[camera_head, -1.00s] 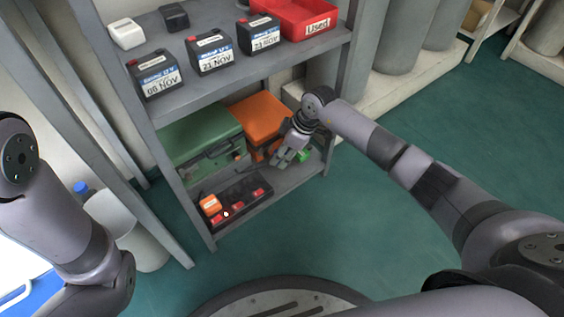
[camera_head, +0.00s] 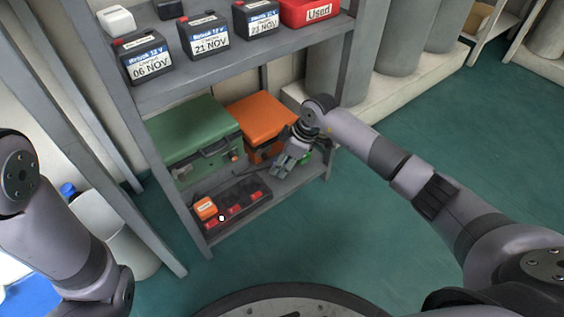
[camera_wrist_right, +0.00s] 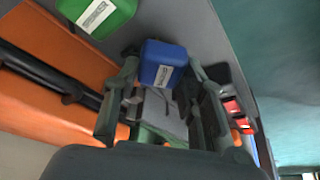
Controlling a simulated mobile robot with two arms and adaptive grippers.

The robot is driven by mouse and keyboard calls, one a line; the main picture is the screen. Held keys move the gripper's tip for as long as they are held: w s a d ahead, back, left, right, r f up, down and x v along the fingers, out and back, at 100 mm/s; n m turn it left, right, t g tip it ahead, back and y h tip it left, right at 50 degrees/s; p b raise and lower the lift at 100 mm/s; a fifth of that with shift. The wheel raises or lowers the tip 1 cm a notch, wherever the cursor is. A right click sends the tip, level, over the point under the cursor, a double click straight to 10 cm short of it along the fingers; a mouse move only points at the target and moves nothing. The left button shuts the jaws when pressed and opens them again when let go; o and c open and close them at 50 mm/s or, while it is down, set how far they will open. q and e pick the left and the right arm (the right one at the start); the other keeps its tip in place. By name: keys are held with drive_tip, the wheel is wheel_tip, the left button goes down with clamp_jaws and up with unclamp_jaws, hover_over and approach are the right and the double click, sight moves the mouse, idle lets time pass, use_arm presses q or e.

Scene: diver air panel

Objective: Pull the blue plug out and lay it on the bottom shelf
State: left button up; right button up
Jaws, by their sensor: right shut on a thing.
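The blue plug (camera_wrist_right: 163,62) is a small blue block with a white label, between the fingertips of my right gripper (camera_wrist_right: 160,82) in the right wrist view. In the head view my right gripper (camera_head: 281,166) is shut over the bottom shelf (camera_head: 285,190), in front of the orange case; the plug is hidden there. The black power strip (camera_head: 257,187) with red switches lies to the left on the same shelf, apart from the gripper. I cannot tell whether the plug touches the shelf. My left gripper is out of view.
An orange plug (camera_head: 205,208) sits at the strip's left end. A green plug (camera_wrist_right: 105,14) lies near the orange case (camera_head: 258,117). A green case (camera_head: 190,132) stands behind the strip. Labelled batteries (camera_head: 146,60) and a red bin (camera_head: 306,12) are on the shelf above.

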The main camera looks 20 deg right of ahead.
drive_tip(key=shift+f, duration=0.25)
idle(0.5)
drive_tip(key=o, duration=1.4)
drive_tip(key=shift+c, duration=0.2)
